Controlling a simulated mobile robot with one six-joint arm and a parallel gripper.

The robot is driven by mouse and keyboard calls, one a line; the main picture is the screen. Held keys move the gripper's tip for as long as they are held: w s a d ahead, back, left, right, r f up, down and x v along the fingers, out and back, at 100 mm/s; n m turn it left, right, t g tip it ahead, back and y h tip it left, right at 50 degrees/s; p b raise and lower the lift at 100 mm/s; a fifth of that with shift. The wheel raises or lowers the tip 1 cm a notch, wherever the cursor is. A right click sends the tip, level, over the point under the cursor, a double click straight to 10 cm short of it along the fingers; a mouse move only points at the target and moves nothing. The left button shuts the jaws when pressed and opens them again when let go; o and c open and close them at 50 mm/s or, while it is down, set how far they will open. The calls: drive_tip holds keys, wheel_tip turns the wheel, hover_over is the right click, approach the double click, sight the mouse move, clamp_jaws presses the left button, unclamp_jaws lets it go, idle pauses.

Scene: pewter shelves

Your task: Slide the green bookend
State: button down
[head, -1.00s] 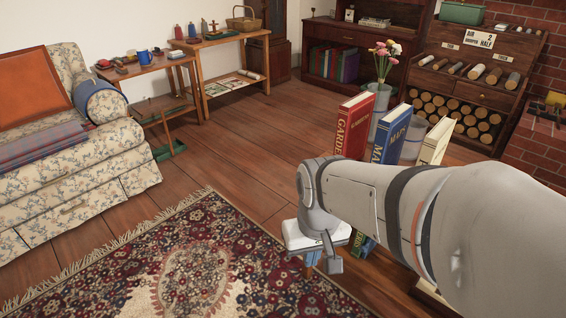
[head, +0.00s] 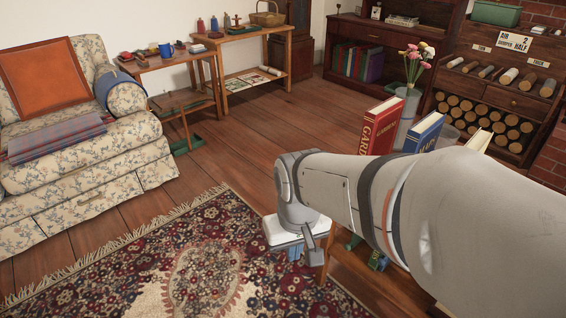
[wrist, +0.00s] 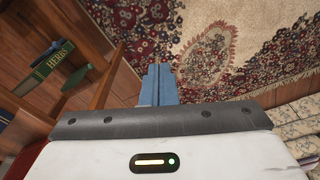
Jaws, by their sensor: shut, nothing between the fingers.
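My gripper shows in the wrist view (wrist: 157,72) with its blue fingers together and nothing between them. In the head view my gripper (head: 294,254) hangs beside the low shelf, partly hidden by its own wrist. A green book marked HERBS (wrist: 48,67) lies in the shelf at the left of the wrist view, apart from the fingers. Green pieces (head: 377,260) show below my arm in the head view. I cannot tell which green piece is the bookend; my arm hides much of the shelf.
The wooden shelf (wrist: 100,82) stands close to the left of my fingers in the wrist view. Red (head: 380,126) and blue (head: 424,132) books stand beyond my arm, near a flower vase (head: 406,105). A patterned rug (head: 150,265) and sofa (head: 95,150) are to the left.

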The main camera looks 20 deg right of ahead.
drive_tip(key=shift+a, duration=0.15)
drive_tip(key=w+d+f+n+g+h+p, duration=0.1)
drive_tip(key=w+d+f+n+g+h, duration=0.3)
drive_tip(key=d+f+n+h, duration=0.4)
drive_tip(key=w+d+f+n+g+h+p, duration=0.25)
drive_tip(key=d+f+n+g, duration=0.2)
drive_tip(key=n, duration=0.55)
drive_tip(key=w+d+f+n+t+h, duration=0.2)
drive_tip(key=d+f+n+t+h, duration=0.15)
drive_tip(key=f+n, duration=0.7)
drive_tip(key=w+d+f+n+t+h, duration=0.25)
drive_tip(key=f+n+t+h, duration=0.25)
drive_tip(key=f+n, duration=0.6)
drive_tip(key=d, duration=0.3)
drive_tip(key=d+r+b, duration=0.1)
drive_tip(key=d, duration=0.4)
drive_tip(key=shift+d+r+b, duration=0.15)
drive_tip(key=shift+d+b, duration=0.15)
drive_tip(key=shift+b, duration=0.1)
drive_tip(key=w, duration=0.1)
drive_tip(key=w+b, duration=0.1)
drive_tip(key=a, duration=0.1)
drive_tip(key=shift+w+f, duration=0.4)
drive_tip(key=shift+w+a+b, duration=0.2)
drive_tip(key=shift+w+b, duration=0.15)
